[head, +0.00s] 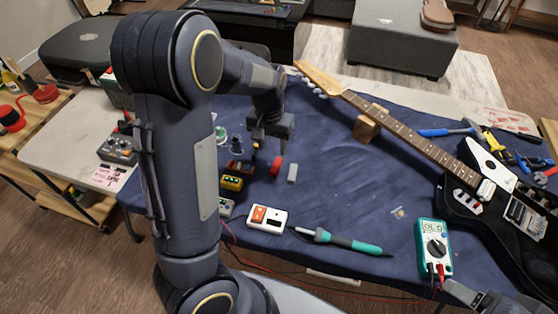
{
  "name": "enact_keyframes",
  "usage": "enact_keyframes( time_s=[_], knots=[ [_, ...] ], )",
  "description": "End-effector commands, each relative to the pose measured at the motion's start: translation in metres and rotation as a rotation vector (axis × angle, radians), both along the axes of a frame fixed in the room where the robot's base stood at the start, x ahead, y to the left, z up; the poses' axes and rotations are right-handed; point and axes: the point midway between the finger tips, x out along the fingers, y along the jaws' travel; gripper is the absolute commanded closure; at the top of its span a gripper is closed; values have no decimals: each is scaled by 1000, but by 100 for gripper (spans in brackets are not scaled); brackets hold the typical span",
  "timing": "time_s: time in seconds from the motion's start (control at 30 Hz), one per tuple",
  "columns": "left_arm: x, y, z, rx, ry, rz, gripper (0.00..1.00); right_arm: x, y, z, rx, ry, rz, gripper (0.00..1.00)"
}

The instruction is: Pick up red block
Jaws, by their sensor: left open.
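A small red block (276,166) lies on the dark blue cloth of the table, left of the middle in the head view. A grey block (292,173) lies just to its right. My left gripper (270,141) is open above and slightly behind the red block, apart from it in the picture. Its exact height over the block is hard to judge. Part of what seems to be my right gripper (466,294) shows at the bottom right edge, mostly cut off, far from the block.
Small pedals, including a yellow one (232,183), lie left of the block. The middle cloth is mostly clear.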

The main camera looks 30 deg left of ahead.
Motion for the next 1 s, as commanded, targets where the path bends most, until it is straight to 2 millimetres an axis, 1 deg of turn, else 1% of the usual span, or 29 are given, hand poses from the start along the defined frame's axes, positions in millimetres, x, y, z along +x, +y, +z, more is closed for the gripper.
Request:
enact_keyframes(
  time_s=[0.03, 0.1, 0.17, 0.43, 0.6, 0.7, 0.8, 1.0],
  knots=[
    [4, 1, -5, 21, 9, -7, 55, 0, 0, -1, 0, 0, 0, 27],
    [7, 2, -10, 36, 15, -11, 55, 0, 0, -1, 0, 0, 0, 27],
    [8, 3, -15, 41, 16, -11, 55, 0, 0, -2, 0, 0, 0, 27],
    [9, 0, -44, 40, 19, -11, 55, 0, 0, -3, 0, 0, 0, 27],
    [12, -5, -70, 39, 20, -11, 55, 0, 0, -3, 0, 0, 0, 27],
    [12, -5, -82, 39, 19, -9, 55, 0, 0, -3, 0, 0, 0, 27],
    [13, -5, -87, 39, 16, -10, 55, 0, 0, -4, 0, 0, 0, 27],
    [13, -5, -87, 38, 15, -10, 55, 0, 0, -4, 0, 0, 0, 27]
  ],
)
